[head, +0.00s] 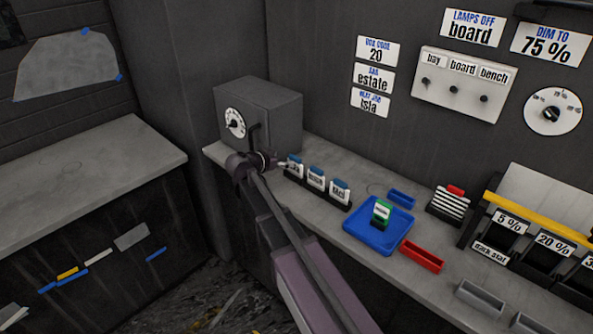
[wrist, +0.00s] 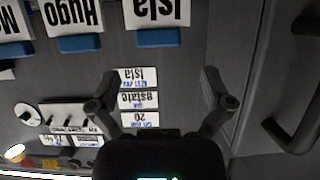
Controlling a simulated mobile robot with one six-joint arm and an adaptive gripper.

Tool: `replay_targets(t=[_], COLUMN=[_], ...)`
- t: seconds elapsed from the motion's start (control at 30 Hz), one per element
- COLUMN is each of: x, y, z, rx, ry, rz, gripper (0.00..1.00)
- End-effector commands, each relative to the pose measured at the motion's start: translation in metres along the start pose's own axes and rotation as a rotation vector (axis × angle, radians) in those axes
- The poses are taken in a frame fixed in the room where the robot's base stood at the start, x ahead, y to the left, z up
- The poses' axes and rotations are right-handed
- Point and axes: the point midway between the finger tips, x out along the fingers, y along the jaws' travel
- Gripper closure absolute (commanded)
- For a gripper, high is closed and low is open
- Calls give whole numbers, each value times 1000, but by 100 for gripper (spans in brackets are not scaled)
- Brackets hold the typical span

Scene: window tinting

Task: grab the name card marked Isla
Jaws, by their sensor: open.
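The Isla name card (wrist: 163,12) is white with black letters and a blue strip along its top edge. It shows upside down at the top of the wrist view, cut off by the frame edge. In the head view it is the leftmost of three cards (head: 294,169) standing in dark holders on the counter. My gripper (wrist: 158,86) is open and empty, its fingers spread to either side of the card's width in the wrist view. In the head view my gripper (head: 272,162) is just left of the card. Contact cannot be told.
The Hugo card (wrist: 72,18) stands beside Isla, with another card (head: 339,191) beyond. A grey box with a dial (head: 270,115) stands close behind my gripper. A blue tray (head: 365,236) and a red bin (head: 422,257) lie farther right. A wall sign (head: 370,102) also reads Isla.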

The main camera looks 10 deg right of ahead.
Motion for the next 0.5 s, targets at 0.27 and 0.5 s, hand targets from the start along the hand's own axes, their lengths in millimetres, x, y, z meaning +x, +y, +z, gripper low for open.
replay_targets(t=[0.27, 0.5], x=[5, 7], y=[0, 0], z=[0, 0], rx=[0, 0], ry=[0, 0], rz=[-1, -1], gripper=[0, 0])
